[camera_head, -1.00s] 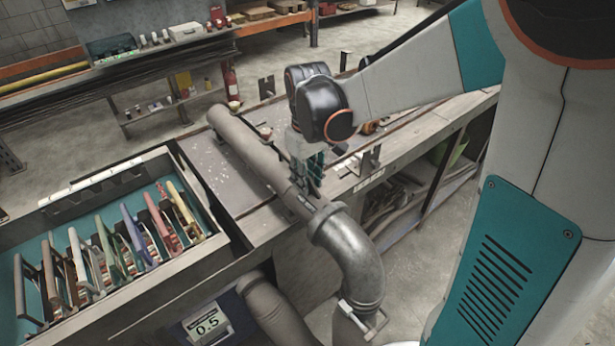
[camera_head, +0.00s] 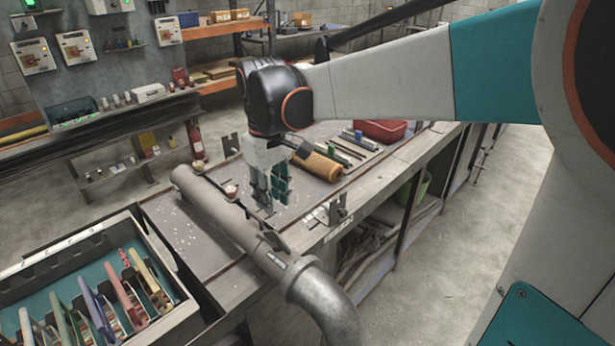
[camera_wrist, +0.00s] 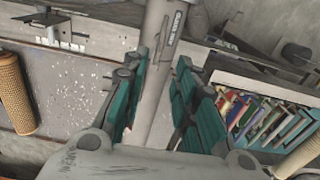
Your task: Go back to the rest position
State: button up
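My gripper (camera_head: 270,203) hangs pointing down over the workbench, beside and above the long grey pipe (camera_head: 222,214). In the wrist view its two teal-padded fingers (camera_wrist: 162,65) are spread apart with nothing held between them. The pipe (camera_wrist: 156,70) shows in the gap, farther off. The tan mesh tube (camera_head: 318,163) lies on the bench just behind and right of the gripper. In the wrist view the mesh tube (camera_wrist: 14,93) is at the left edge, clear of the fingers.
The grey pipe ends in a metal elbow (camera_head: 325,300) at the bench's front. Metal brackets (camera_head: 337,211) stand near the bench edge. A teal-lined crate (camera_head: 180,318) with several coloured clamp-like tools is at lower left. A red tray (camera_head: 380,131) sits farther back. Open floor lies right.

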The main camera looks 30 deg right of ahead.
jog(key=shift+s, duration=0.15)
jog(key=s+f+m+t+b, duration=0.3)
jog(key=s+f+t+b, duration=0.3)
jog(key=s, duration=0.8)
notch_tip(320, 180, down, 2)
jog(key=shift+s+f+m+t, duration=0.1)
jog(key=shift+s+m+t, duration=0.3)
jog(key=shift+t, duration=0.1)
dwell(0.3)
